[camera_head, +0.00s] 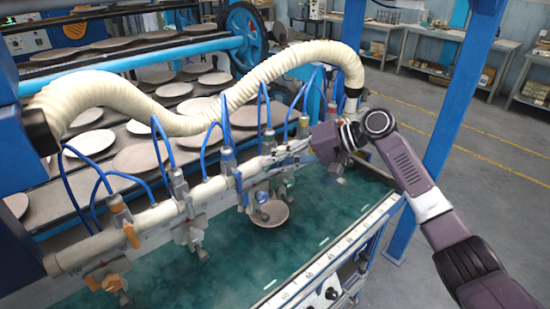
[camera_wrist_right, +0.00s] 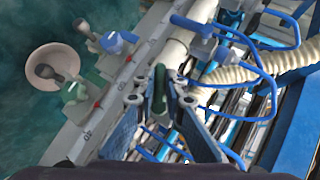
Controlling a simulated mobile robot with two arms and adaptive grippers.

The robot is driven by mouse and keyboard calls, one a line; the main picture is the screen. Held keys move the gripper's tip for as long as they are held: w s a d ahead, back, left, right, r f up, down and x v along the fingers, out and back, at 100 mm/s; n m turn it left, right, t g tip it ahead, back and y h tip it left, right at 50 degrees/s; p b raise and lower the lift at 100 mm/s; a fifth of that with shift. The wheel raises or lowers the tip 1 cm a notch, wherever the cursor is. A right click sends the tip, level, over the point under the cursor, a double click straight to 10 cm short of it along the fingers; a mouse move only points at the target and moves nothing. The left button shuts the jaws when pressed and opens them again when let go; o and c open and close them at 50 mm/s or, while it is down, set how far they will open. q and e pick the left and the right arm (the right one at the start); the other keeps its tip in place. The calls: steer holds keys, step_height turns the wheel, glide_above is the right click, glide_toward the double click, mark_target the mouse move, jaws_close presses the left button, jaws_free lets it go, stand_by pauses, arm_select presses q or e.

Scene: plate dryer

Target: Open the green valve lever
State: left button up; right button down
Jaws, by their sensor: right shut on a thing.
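The green valve lever (camera_wrist_right: 159,84) stands between the fingertips of my right gripper (camera_wrist_right: 160,102) in the right wrist view. The fingers are shut on it from both sides. In the head view my right gripper (camera_head: 290,152) reaches in from the right to the far end of the pale pipe rail (camera_head: 160,214). The lever is too small and covered there to make out clearly. Another green fitting (camera_wrist_right: 74,93) sits to the left of the held lever in the wrist view, apart from my fingers. My left gripper is not in view.
A blue-handled valve (camera_wrist_right: 117,42) and blue hoses (camera_wrist_right: 250,50) sit close around my gripper. A thick cream hose (camera_head: 300,52) arches above the rail. A round plate (camera_head: 270,213) lies below on the teal surface (camera_head: 300,240). A blue post (camera_head: 450,120) stands near my right arm.

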steer(key=shift+f+h, duration=0.1)
steer(key=shift+h, duration=0.4)
steer(key=shift+f+n, duration=0.1)
steer(key=shift+n, duration=0.2)
steer(key=c, duration=2)
jaws_free()
steer(key=v, duration=1.2)
steer(key=shift+s, duration=0.15)
